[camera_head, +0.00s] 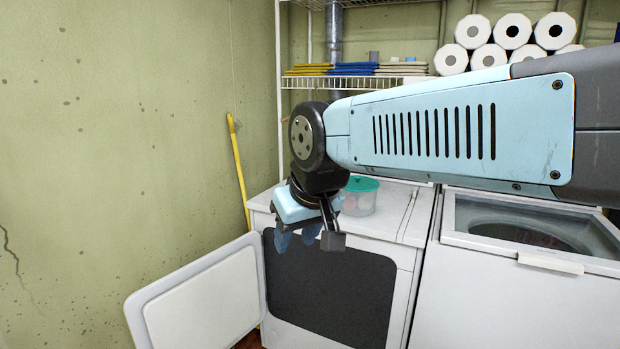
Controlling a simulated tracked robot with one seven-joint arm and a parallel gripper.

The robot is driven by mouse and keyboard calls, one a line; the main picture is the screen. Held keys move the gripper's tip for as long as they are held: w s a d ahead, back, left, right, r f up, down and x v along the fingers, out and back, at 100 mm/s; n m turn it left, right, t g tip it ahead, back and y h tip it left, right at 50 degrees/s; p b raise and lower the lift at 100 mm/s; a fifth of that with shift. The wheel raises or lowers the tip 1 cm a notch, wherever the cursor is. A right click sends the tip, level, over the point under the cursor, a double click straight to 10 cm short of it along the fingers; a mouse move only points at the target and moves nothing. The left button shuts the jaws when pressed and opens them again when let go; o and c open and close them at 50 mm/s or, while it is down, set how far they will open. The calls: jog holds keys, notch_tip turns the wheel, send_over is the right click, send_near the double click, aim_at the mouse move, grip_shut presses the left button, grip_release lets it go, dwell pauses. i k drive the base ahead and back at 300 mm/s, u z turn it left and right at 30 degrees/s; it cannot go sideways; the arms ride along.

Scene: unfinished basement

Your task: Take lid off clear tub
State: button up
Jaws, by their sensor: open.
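The clear tub (362,204) stands on top of the left white machine, towards its back. Its teal lid (366,184) sits on it. Something reddish shows faintly inside the tub. My arm and wrist hide the left part of the tub and lid. My gripper (309,240) is open and points down, in front of and to the left of the tub. It appears apart from the tub, over the front edge of the machine. I see nothing between its fingers.
The left machine (400,222) has its front door (205,300) swung open to the left. A second white machine (500,295) with a glass top lid stands at right. Wire shelving (355,82) with folded cloths and paper rolls is above. A yellow pole (238,165) leans on the wall.

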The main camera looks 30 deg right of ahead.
aim_at(355, 183)
jog(key=z, duration=0.4)
jog(key=i, duration=1.15)
jog(key=z, duration=0.8)
jog(key=k, duration=0.9)
jog(key=z, duration=0.2)
jog(key=i, duration=0.9)
jog(key=u, duration=0.1)
